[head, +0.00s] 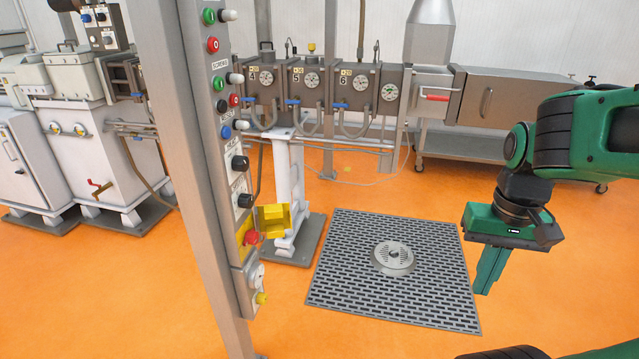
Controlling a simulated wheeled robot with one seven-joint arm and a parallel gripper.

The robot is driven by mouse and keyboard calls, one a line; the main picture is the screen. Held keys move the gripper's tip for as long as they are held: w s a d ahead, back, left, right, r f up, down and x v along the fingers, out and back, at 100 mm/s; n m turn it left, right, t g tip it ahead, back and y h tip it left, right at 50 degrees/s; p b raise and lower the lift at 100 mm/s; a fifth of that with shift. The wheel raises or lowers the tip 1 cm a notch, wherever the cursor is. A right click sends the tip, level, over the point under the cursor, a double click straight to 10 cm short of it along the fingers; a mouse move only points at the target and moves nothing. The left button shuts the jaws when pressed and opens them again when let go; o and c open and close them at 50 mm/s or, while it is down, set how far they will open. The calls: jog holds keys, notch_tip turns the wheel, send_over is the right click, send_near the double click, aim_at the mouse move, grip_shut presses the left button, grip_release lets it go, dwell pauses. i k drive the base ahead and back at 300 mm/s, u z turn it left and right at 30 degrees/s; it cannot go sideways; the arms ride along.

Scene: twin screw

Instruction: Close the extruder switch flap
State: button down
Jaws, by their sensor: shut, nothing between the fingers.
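A yellow flap (274,220) sticks out to the right from the lower part of the tall control panel (222,120). It stands open beside a red button (251,237) on a yellow switch plate, which is exposed. My gripper (484,286) is on the right side of the head view, pointing down, with its green fingers together and empty. It is well to the right of the flap and touches nothing.
The grey post (178,150) carries the panel. A floor grate (400,270) with a round drain lies between the panel and my gripper. Extruder barrel sections with gauges (310,85) stand behind. A white pedestal (287,190) is close behind the flap. Orange floor is free around the grate.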

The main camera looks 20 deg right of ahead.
aim_at(274, 218)
jog(key=u, duration=0.1)
jog(key=i, duration=1.35)
jog(key=u, duration=0.6)
